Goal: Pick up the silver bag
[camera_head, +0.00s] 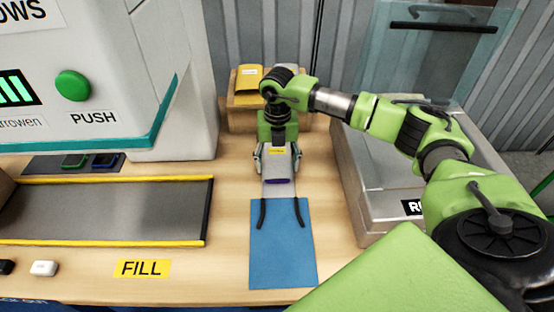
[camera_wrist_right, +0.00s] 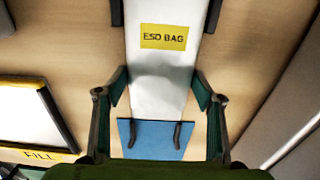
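The silver bag (camera_head: 280,170) is a pale grey, narrow bag with a yellow label that reads ESD BAG in the right wrist view (camera_wrist_right: 160,75). It is beyond the blue mat, and its upper part is hidden under my right gripper in the head view. My right gripper (camera_head: 278,164) is over the bag with its fingers spread, one on each side. In the right wrist view the bag is between the fingers, with gaps showing beside it. My left gripper is not in view.
A blue mat (camera_head: 283,255) with two black prongs lies in front. A carton (camera_head: 242,116) with a yellow packet (camera_head: 249,78) stands behind. A grey box (camera_head: 367,175) is on the right. A yellow-edged tray (camera_head: 110,212) and a machine (camera_head: 90,80) are on the left.

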